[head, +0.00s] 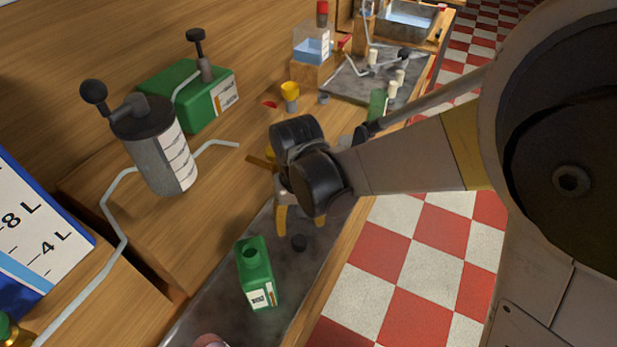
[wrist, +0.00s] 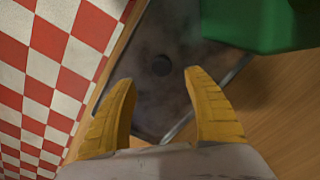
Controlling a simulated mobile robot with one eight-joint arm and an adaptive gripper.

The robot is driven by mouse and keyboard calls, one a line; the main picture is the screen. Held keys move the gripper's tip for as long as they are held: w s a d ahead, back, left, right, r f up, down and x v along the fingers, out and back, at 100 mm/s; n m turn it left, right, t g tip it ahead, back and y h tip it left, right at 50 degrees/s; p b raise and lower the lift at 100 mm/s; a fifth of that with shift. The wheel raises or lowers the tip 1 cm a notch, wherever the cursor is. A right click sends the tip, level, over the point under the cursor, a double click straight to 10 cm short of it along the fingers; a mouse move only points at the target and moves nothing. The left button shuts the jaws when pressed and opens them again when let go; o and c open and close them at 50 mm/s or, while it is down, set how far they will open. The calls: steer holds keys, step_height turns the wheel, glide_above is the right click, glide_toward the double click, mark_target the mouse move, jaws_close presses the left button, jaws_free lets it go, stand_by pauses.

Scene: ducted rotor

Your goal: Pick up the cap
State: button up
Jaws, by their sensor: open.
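The cap is a small dark disc (head: 299,242) lying on the grey mat (head: 213,314) on the counter, just behind the green bottle (head: 255,274). The bottle stands upright with a dark opening at its top. In the wrist view the cap (wrist: 161,65) shows between and beyond the two yellow fingertips. My gripper (head: 299,222) is open above the mat, its yellow fingers pointing down with nothing between them. In the wrist view my gripper (wrist: 160,90) is apart from the cap. The green bottle (wrist: 245,22) fills the upper right there.
A grey cylinder with a pump handle (head: 160,150) and a green canister (head: 188,98) stand at the left. A bent pale tube (head: 115,210) runs along the wood. More trays and small parts lie at the far end. The counter edge drops to a red and white checked floor (head: 400,260).

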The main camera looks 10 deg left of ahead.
mark_target(299, 240)
steer(key=f+b, duration=0.1)
steer(key=f, duration=0.2)
steer(key=f+b, duration=0.2)
steer(key=f, duration=0.1)
steer(key=f+b, duration=0.1)
steer(key=f, duration=0.1)
steer(key=shift+a+f, duration=0.25)
steer(key=shift+f, duration=0.15)
steer(key=shift+r, duration=0.1)
steer(key=c, duration=1)
steer(key=shift+r, duration=0.1)
